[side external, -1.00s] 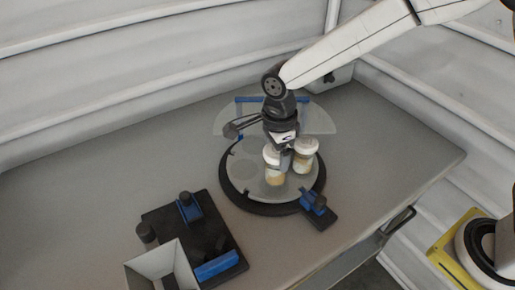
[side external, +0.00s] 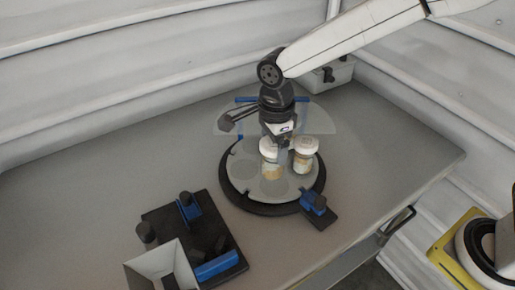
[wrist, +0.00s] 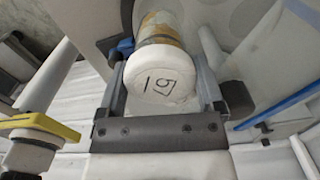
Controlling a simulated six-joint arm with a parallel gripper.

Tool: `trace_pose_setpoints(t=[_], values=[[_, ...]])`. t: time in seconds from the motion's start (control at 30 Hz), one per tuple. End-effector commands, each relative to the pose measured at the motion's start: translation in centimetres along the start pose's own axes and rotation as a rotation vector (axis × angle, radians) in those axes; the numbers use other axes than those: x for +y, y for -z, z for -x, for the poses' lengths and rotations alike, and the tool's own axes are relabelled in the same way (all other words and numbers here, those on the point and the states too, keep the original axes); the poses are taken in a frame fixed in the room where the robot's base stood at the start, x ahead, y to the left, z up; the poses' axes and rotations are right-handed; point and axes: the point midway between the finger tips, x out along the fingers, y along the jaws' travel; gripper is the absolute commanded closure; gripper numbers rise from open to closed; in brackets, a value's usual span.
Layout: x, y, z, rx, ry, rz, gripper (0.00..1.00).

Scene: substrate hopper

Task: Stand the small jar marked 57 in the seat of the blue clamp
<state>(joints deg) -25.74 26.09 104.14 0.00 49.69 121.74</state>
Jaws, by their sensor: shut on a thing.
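My gripper (side external: 281,155) is shut on a small jar (side external: 270,151) with a white lid and a tan band, at the round turntable (side external: 242,185). In the wrist view the jar's lid (wrist: 164,78) lies between the two fingers; its dark two-digit mark is turned and I cannot read it surely. A second white-lidded jar (side external: 305,147) stands just right of it. A blue clamp-like part with a black knob (side external: 189,207) stands on a black base at the lower left. A long blue block (side external: 216,266) lies at that base's front edge. I cannot tell its seat.
A blue block with a black knob (side external: 314,202) sits at the turntable's front right edge. A clear cover (side external: 318,120) is behind the gripper. A grey hopper (side external: 160,268) stands at the lower left. The table's left part is clear.

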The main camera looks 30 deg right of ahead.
Motion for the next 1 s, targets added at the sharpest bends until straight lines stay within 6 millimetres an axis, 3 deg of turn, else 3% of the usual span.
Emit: trace_pose_setpoints(t=[0.17,0.37,0.5,0.7,1.0], values=[[0.3,-2.8,0.2,0.0,0.0,0.104,0.56],[1.6,-8.2,0.5,0.0,0.0,0.308,0.56],[3.2,-12.4,0.8,-0.001,0.0,0.472,0.56],[5.5,-17.0,1.1,0.001,-0.002,0.656,0.56],[7.0,-19.3,1.2,0.0,-0.002,0.755,0.56]])
